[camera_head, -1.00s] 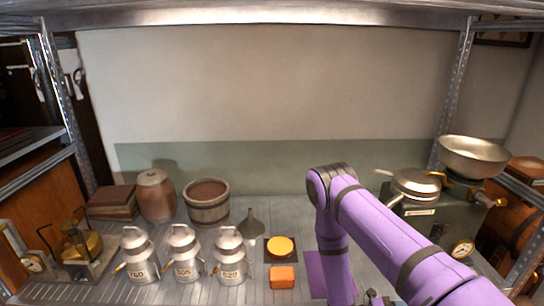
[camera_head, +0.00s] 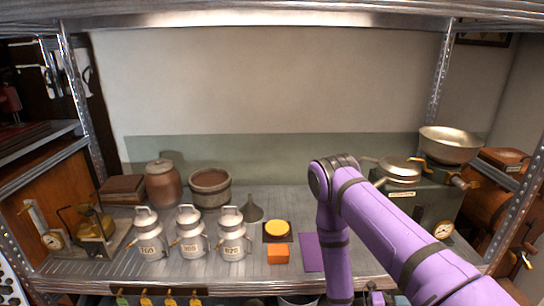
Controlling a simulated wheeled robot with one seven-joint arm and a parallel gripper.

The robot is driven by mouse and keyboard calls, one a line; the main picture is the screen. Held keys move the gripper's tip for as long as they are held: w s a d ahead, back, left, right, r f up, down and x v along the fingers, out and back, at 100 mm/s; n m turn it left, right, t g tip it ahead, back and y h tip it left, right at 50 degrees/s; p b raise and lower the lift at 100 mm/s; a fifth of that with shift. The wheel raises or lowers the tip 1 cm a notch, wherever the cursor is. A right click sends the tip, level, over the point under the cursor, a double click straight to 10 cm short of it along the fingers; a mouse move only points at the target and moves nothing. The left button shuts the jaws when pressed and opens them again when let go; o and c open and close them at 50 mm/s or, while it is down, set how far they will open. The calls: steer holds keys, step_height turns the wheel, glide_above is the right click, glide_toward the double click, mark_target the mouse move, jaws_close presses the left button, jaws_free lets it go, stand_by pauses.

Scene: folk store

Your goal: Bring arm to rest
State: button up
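My purple arm (camera_head: 405,238) reaches in from the bottom right, bends at a dark elbow joint, and its forearm hangs down in front of the shelf. My gripper (camera_head: 372,296) shows only in part at the bottom edge, as dark pieces beside the forearm. Its fingertips are not clearly seen, and I cannot tell whether it holds anything.
A scale with a metal bowl (camera_head: 450,145) stands right. Shelf posts (camera_head: 82,105) flank it.

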steer(key=w+a+r+m+g+y, duration=0.15)
steer(key=r+m+y, duration=0.45)
steer(key=r+m, duration=0.6)
steer(key=w+a+r+m+y, duration=0.1)
steer(key=a+r+m+y, duration=0.2)
steer(key=r+m+y, duration=0.9)
steer(key=s+a+r+m+t, duration=0.2)
steer(key=s+r+m+t, duration=0.2)
steer(key=r, duration=0.4)
steer(key=s+a+r+m+t+y, duration=0.1)
steer(key=s+r+m+t, duration=0.3)
steer(key=r, duration=0.5)
steer(key=s+a+r+m+t+y, duration=0.1)
steer(key=s+a+r+m+t, duration=0.3)
steer(key=s+r, duration=0.3)
steer(key=shift+r+m+t, duration=0.35)
steer(key=shift+r+m, duration=0.05)
steer(key=shift+r, duration=0.35)
steer(key=shift+d, duration=0.1)
